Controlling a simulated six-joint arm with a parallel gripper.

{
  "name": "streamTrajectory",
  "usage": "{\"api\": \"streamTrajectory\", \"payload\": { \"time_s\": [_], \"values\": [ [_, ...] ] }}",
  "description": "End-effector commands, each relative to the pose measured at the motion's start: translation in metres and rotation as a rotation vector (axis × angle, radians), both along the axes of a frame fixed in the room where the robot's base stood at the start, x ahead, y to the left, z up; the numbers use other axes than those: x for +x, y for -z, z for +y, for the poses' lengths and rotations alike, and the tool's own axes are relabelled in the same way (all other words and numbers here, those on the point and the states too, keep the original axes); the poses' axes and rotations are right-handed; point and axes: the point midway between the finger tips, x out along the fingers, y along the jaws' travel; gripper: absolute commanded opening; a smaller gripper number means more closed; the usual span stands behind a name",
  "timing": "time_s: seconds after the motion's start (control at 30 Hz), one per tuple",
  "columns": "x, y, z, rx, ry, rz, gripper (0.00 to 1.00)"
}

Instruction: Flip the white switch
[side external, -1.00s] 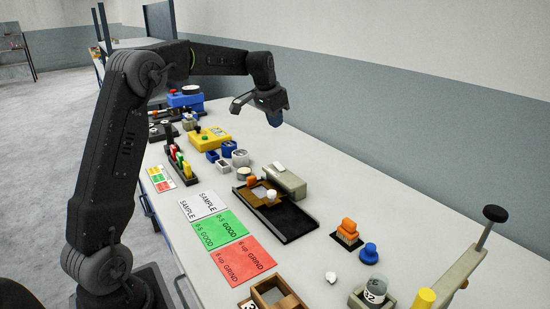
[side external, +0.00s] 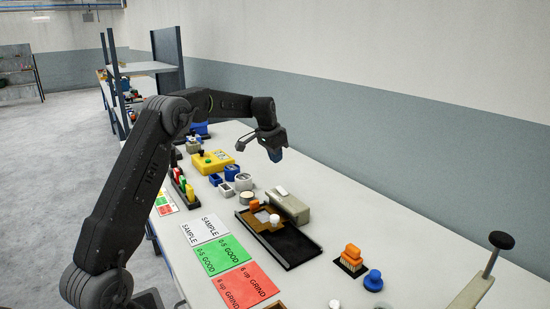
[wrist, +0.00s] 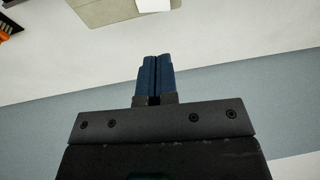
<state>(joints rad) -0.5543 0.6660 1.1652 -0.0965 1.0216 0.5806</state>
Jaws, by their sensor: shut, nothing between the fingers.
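The white switch (side external: 281,191) is a small white rocker on top of a grey-beige box (side external: 293,210) beside the dark tray. In the wrist view the white switch (wrist: 153,5) shows at the top edge, on the box (wrist: 103,12), both cut off by the frame. My gripper (side external: 276,156) hangs in the air above and behind the box, towards the wall, apart from the switch. Its blue fingers (wrist: 155,62) are together, with nothing between them. Which way the switch is tilted cannot be told.
A dark tray (side external: 300,252) lies in front of the box. Blue and white cups (side external: 243,182) and a yellow box (side external: 212,161) stand to the left. An orange brush (side external: 351,257) and a blue knob (side external: 373,281) stand to the right. The table near the wall is clear.

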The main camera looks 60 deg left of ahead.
Motion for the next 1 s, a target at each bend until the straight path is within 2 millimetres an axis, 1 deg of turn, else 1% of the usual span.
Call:
{"api": "streamTrajectory", "payload": {
  "time_s": [0.03,0.3,0.5,0.7,1.0],
  "values": [
    [0.003,0.012,0.0,-0.003,0.001,0.004,0.0],
    [0.019,0.066,0.005,-0.003,0.001,0.004,0.0],
    [0.019,0.093,0.011,-0.001,0.0,0.003,0.0],
    [0.019,0.105,0.014,0.0,0.0,0.002,0.0],
    [0.019,0.105,0.014,0.0,0.0,0.001,0.0]
  ]
}}
